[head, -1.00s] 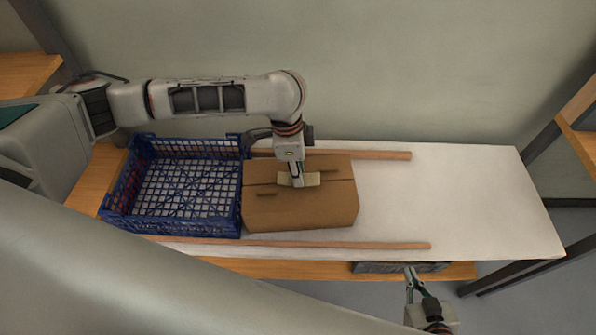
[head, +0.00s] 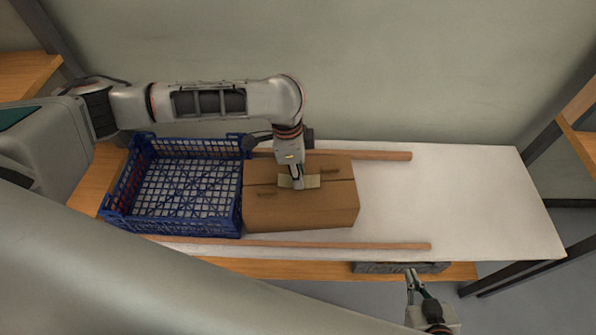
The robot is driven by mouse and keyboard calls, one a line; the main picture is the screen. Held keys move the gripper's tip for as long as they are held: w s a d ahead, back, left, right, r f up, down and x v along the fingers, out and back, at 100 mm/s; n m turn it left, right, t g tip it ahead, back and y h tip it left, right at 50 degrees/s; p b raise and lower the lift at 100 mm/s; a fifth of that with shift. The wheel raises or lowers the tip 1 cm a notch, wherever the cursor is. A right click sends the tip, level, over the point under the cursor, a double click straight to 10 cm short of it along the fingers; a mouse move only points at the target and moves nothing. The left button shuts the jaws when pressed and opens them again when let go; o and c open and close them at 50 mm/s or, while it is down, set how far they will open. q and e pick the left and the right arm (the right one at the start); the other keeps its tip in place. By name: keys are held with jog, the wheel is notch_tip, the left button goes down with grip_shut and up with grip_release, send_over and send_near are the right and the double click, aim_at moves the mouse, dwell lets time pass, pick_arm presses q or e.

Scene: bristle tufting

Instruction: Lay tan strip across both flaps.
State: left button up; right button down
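A closed brown cardboard box (head: 300,212) sits on the white work surface, with a seam running left to right between its two top flaps. The tan strip (head: 312,181) is at the middle of the box top, over the seam. My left gripper (head: 297,186) points down at the strip from above. Its fingertips are at the strip, but they are too small to show whether they grip it or only touch it. My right gripper (head: 411,273) is near the front edge, away from the box, and its finger gap is unclear.
A blue plastic crate (head: 135,217), seemingly empty, stands left of the box. Wooden rails lie behind (head: 380,155) and in front (head: 340,246) of the box. A grey item (head: 380,267) lies at the front edge. The white surface (head: 455,200) right of the box is clear.

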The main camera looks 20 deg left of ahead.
pick_arm(q)
jog(key=shift+f, duration=0.15)
jog(key=o, duration=0.8)
notch_tip(320, 180, up, 12)
jog(key=a, duration=0.1)
jog(key=shift+s+a, duration=0.2)
jog(key=shift+s, duration=0.05)
jog(key=shift+f, duration=0.1)
